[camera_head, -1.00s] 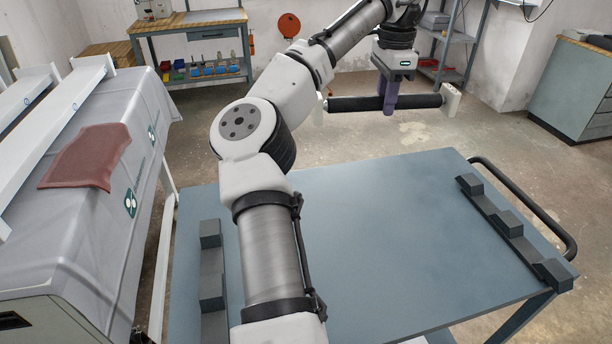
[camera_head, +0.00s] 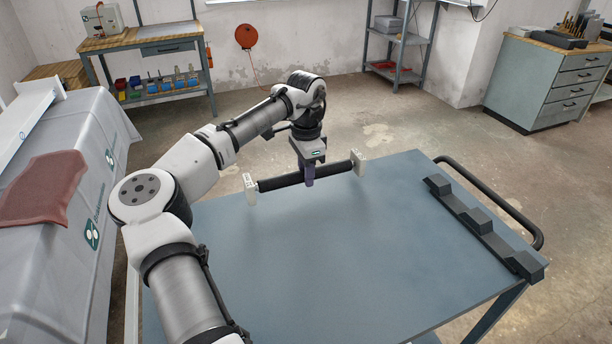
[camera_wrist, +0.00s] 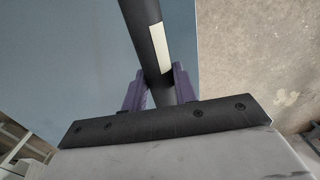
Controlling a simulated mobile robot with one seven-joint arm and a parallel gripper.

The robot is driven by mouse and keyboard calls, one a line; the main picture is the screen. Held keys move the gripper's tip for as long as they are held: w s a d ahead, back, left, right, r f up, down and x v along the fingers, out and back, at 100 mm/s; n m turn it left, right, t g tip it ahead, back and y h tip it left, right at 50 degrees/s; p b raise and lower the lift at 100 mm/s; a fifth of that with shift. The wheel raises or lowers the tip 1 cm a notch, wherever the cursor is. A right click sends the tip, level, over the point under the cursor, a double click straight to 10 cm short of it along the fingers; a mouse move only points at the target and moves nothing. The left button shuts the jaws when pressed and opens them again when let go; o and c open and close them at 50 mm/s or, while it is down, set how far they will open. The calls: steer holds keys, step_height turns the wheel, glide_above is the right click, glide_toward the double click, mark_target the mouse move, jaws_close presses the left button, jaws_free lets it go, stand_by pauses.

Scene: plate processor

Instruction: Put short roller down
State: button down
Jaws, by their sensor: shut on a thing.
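My gripper (camera_head: 310,174) is shut on the short roller (camera_head: 281,182), a black bar with white end blocks. The gripper points down and holds the roller near its middle, over the far part of the blue cart top (camera_head: 330,260). The roller appears to be above the surface; the exact gap cannot be told. In the wrist view the purple fingers (camera_wrist: 160,92) clasp the black roller (camera_wrist: 143,30), which has a pale label strip. The far end of the roller is cut off there.
A dark notched rack (camera_head: 482,227) lies along the cart's right side, by the black handle (camera_head: 500,203). The cart's middle is bare. A covered machine with a reddish cloth (camera_head: 42,190) stands at left. A workbench (camera_head: 150,42) and drawer cabinet (camera_head: 550,80) stand behind.

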steer(key=shift+f, duration=0.9)
steer(key=shift+f, duration=0.1)
steer(key=c, duration=1.1)
jaws_free()
step_height(320, 180, up, 12)
steer(key=shift+r+b, duration=0.1)
steer(key=shift+b, duration=0.35)
